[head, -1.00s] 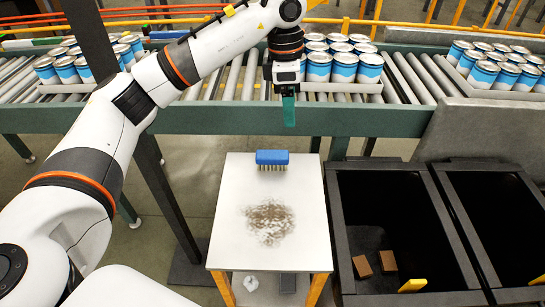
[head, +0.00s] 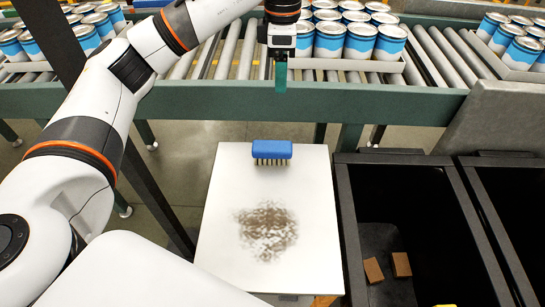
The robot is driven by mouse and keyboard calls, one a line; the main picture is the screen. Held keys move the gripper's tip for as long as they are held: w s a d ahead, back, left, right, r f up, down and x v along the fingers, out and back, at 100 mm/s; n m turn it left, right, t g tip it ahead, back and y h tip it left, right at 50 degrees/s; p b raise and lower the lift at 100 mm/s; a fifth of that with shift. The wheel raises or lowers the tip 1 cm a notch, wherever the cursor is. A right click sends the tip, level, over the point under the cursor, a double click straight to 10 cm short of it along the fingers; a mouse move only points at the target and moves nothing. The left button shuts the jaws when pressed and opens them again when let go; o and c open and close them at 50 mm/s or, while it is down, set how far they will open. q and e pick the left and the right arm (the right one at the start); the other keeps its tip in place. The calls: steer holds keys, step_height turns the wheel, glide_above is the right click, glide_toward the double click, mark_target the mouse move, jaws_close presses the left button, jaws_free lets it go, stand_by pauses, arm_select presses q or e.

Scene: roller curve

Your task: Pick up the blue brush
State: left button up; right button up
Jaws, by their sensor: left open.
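The blue brush (head: 271,149) lies on the white table top (head: 312,205), near its far edge. Its bristles point toward me. My left gripper (head: 281,80) hangs above and beyond the brush, in front of the roller conveyor, pointing down. Its green fingers are seen edge-on, with nothing held in them, and they are apart from the brush. A brown dirty patch (head: 266,228) covers the middle of the table top. My right gripper is not in view.
The roller conveyor (head: 229,57) with a green side rail runs across the back, carrying trays of blue and white cans (head: 360,41). Dark open bins (head: 352,240) stand to the right of the table, with brown blocks (head: 401,264) in one.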

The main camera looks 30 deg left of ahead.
arm_select(q)
steer(key=b, duration=1.3)
glide_above(277, 145)
steer(key=f, duration=1.4)
steer(key=shift+w+d+f, duration=0.15)
steer(key=shift+w+d, duration=0.05)
steer(key=shift+d, duration=0.05)
steer(key=shift+f, duration=0.2)
step_height(277, 145, down, 6)
steer(key=shift+s+f, duration=0.1)
steer(key=shift+f, duration=0.1)
steer(key=f, duration=0.4)
steer(key=shift+s+a+f+b, duration=0.15)
steer(key=shift+a+f+b, duration=0.1)
steer(key=shift+f+b, duration=0.1)
steer(key=shift+f, duration=0.3)
steer(key=c, duration=1.1)
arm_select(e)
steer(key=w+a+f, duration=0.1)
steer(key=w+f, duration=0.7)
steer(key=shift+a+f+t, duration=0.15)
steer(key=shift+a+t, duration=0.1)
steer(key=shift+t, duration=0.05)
